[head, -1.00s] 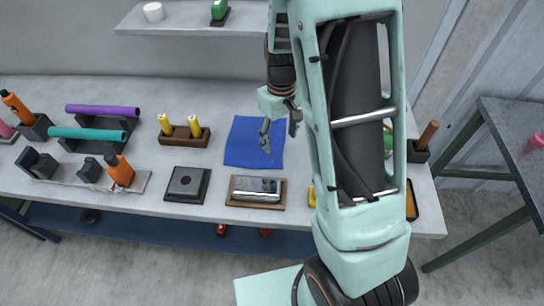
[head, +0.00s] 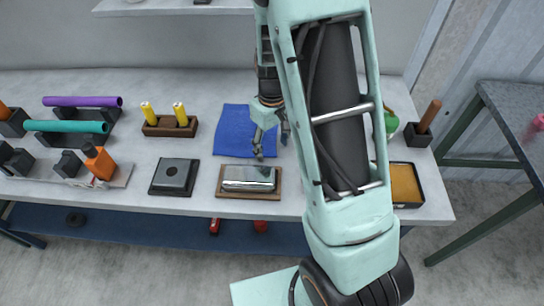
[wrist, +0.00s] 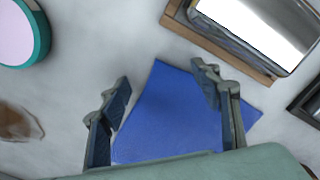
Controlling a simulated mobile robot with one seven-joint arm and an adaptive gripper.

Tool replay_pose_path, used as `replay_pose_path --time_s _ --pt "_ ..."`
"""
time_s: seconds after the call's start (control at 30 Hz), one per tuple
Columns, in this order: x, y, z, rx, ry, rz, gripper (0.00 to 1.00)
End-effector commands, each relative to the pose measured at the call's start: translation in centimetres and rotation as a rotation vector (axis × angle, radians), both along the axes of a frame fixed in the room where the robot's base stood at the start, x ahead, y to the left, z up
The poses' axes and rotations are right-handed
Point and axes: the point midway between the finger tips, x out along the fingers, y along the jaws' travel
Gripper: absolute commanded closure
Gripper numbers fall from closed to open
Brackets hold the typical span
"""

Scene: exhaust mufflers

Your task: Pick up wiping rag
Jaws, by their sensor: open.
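The wiping rag (head: 233,132) is a flat blue cloth lying on the grey workbench (head: 120,195) in the head view. It also shows in the wrist view (wrist: 170,115), between and beyond the fingers. My gripper (head: 270,153) is open, with its fingers over the right part of the rag in the head view. In the wrist view my gripper (wrist: 160,88) has its two fingers spread wide, with nothing between them but the rag below. I cannot tell whether the fingertips touch the cloth. My gripper and arm hide the rag's right edge in the head view.
A silver block on a wooden tray (head: 222,187) lies just in front of the rag. A black square block (head: 174,176) and a wooden holder with yellow bottles (head: 170,127) stand to the left. An orange tray (head: 406,184) is at the right.

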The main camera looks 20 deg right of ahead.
Motion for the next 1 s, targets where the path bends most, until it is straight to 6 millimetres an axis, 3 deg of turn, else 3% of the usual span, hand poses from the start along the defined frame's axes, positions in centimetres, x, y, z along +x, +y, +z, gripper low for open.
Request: replay_pose_path --time_s 0.57,1.0 --pt "0.01 0.04 -0.76 0.000 0.000 0.000 0.42" --pt "-0.03 0.00 -0.68 0.000 0.001 0.000 0.65"
